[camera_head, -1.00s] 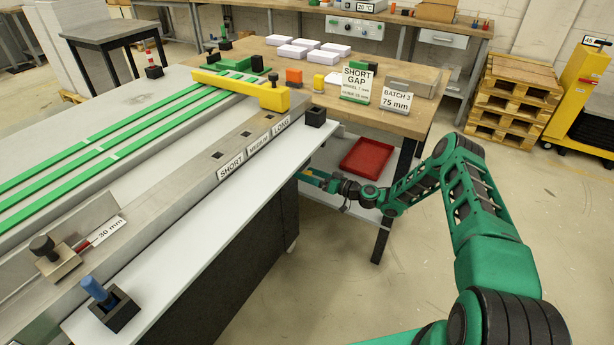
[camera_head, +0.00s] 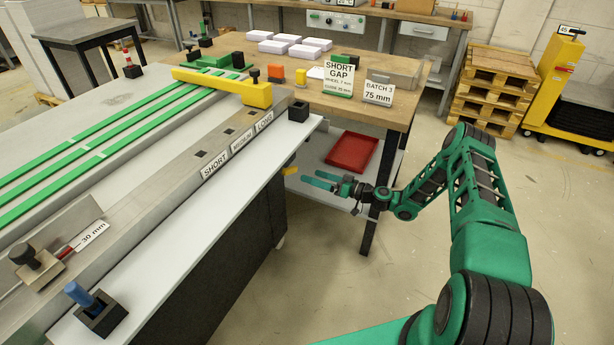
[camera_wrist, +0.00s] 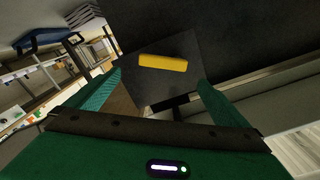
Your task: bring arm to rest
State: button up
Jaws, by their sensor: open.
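My gripper (camera_head: 311,178) is at the end of my green arm, low beside the dark side of the long machine bench (camera_head: 215,222). Its two green fingers are apart, with nothing between them. A yellow block or handle (camera_head: 289,171) is just beyond the fingertips, at the bench's side. In the wrist view the fingers spread left and right of the frame, and the yellow piece (camera_wrist: 163,62) lies ahead between them against a dark plate (camera_wrist: 150,88). It looks apart from both fingers. Its exact fixing cannot be told.
A red tray (camera_head: 352,152) lies on the lower shelf of the wooden table (camera_head: 408,102), behind my gripper. A table leg (camera_head: 369,232) stands close to my wrist. Pallets (camera_head: 492,85) and a yellow cart (camera_head: 560,80) stand at the back right. The floor at right is clear.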

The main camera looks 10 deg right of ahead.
jog(key=shift+s+d, duration=0.2)
jog(key=shift+d, duration=0.05)
dwell(0.3)
jog(key=s+d+r+m+g+h, duration=0.1)
jog(key=s+d+r+g+h, duration=0.45)
jog(key=s+r, duration=0.6)
jog(key=s+d+r+g+h, duration=0.5)
jog(key=s+d+r, duration=0.1)
jog(key=s+r, duration=0.55)
jog(key=s+d+r+m+h, duration=0.1)
jog(key=s+r+m, duration=0.2)
jog(key=s, duration=0.6)
jog(key=s+d+r+m+g+h, duration=0.1)
jog(key=s+r+m, duration=0.2)
jog(key=s, duration=0.7)
jog(key=s+d+r+m+h, duration=0.1)
jog(key=s+d+r+m, duration=0.1)
jog(key=s, duration=0.8)
jog(key=shift+r+m, duration=0.6)
jog(key=shift+r, duration=0.35)
